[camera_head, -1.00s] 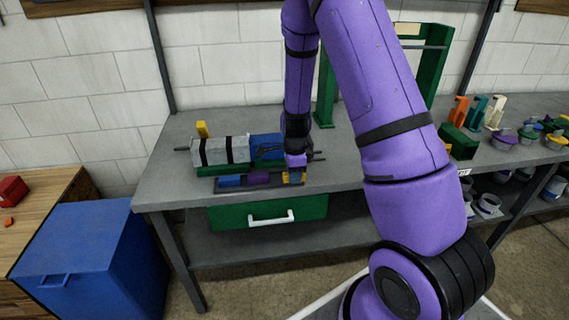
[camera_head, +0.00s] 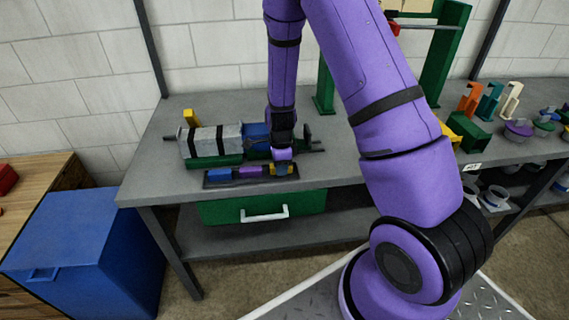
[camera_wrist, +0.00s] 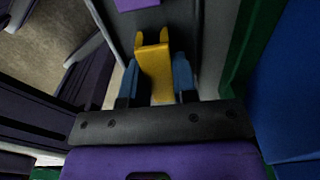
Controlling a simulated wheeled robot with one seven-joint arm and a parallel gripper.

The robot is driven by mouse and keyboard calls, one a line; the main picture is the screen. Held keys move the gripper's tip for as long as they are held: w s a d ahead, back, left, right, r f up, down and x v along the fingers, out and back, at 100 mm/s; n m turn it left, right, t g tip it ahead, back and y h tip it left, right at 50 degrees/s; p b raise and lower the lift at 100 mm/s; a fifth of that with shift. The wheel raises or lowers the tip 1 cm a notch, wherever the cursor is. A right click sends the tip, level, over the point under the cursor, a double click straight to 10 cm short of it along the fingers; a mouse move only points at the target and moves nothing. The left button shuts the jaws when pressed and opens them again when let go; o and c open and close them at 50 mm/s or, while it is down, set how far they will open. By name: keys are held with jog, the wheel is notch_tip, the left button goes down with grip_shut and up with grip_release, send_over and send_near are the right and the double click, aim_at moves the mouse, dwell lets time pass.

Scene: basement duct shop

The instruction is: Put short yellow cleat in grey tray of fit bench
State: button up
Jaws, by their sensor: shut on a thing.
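The yellow cleat (camera_wrist: 155,68) is between the two blue fingers of my gripper (camera_wrist: 156,82) in the wrist view. My gripper (camera_head: 282,167) is shut on it at the right end of the long dark grey tray (camera_head: 236,182) on the bench. The cleat shows as small yellow patches beside the fingers in the head view (camera_head: 290,170). A blue piece (camera_head: 219,174) and a purple piece (camera_head: 250,172) lie in the tray to the left. I cannot tell whether the cleat touches the tray floor.
A grey duct with black bands (camera_head: 205,141) lies on a green cradle just behind the tray, with a blue part beside my wrist. A green drawer (camera_head: 230,210) hangs under the bench. A green frame (camera_head: 447,60) stands behind my arm. Bare bench top lies left of the tray.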

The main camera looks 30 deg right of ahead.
jog(key=shift+f, duration=0.15)
jog(key=o, duration=0.7)
jog(key=shift+c, duration=0.2)
jog(key=s+a+r+n+t, duration=0.1)
jog(key=s+r+n, duration=0.15)
jog(key=r, duration=0.85)
jog(key=s+a+r+n, duration=0.1)
jog(key=r+n, duration=0.2)
jog(key=r, duration=0.9)
jog(key=s+a+r+n+t, duration=0.1)
jog(key=s+r+n+t, duration=0.1)
jog(key=s+r+n, duration=0.6)
jog(key=s+r+n+t, duration=0.2)
jog(key=s+r+n, duration=0.7)
jog(key=s, duration=0.6)
jog(key=shift+s+a+r, duration=0.15)
jog(key=shift+a+r, duration=0.15)
jog(key=shift+a, duration=0.1)
